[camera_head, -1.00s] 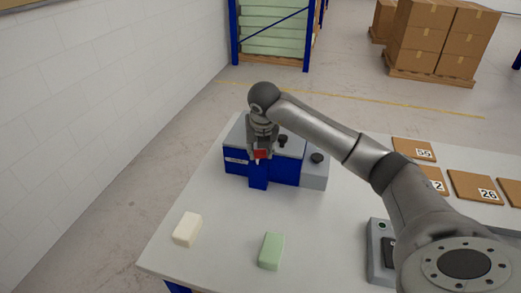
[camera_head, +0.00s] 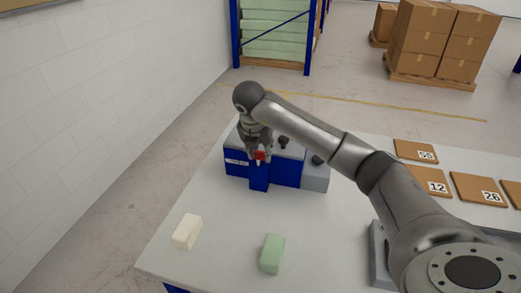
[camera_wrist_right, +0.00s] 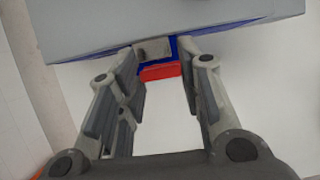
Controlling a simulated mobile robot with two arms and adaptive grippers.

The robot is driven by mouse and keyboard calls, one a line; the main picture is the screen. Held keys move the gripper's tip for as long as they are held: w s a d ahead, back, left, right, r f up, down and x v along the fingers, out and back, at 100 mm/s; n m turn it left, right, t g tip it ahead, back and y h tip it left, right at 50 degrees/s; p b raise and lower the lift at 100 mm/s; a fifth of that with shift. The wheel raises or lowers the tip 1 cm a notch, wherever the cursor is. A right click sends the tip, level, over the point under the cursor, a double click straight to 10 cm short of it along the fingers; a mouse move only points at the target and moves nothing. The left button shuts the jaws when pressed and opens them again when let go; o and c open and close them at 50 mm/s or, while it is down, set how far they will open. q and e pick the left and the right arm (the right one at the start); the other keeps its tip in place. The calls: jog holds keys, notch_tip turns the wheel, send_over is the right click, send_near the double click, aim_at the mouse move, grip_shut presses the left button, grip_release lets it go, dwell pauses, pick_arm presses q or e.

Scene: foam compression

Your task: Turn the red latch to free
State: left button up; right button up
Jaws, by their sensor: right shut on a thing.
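The red latch (camera_head: 260,155) is on the front of the blue and grey machine (camera_head: 285,173), at the top of its protruding blue block. It also shows as a red bar (camera_wrist_right: 160,72) in the right wrist view. My right gripper (camera_head: 258,157) reaches down from above, with its fingers on either side of the latch. In the wrist view its two fingertips (camera_wrist_right: 166,60) are spaced apart with the latch between them, shut on it. The fingers hide part of the latch. My left gripper is not in view.
A cream block (camera_head: 187,231) and a green block (camera_head: 272,253) lie on the white table (camera_head: 225,222) in front. Dark knobs (camera_head: 284,142) stand on the machine's top. Numbered brown boards (camera_head: 478,188) lie at right. A grey device is partly behind my arm.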

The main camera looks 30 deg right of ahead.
jog(key=o, duration=1)
jog(key=shift+a+r, duration=0.1)
jog(key=shift+r, duration=0.15)
jog(key=v, duration=1.1)
jog(key=shift+s+a+r, duration=0.1)
jog(key=shift+s+r, duration=0.1)
jog(key=shift+f, duration=0.1)
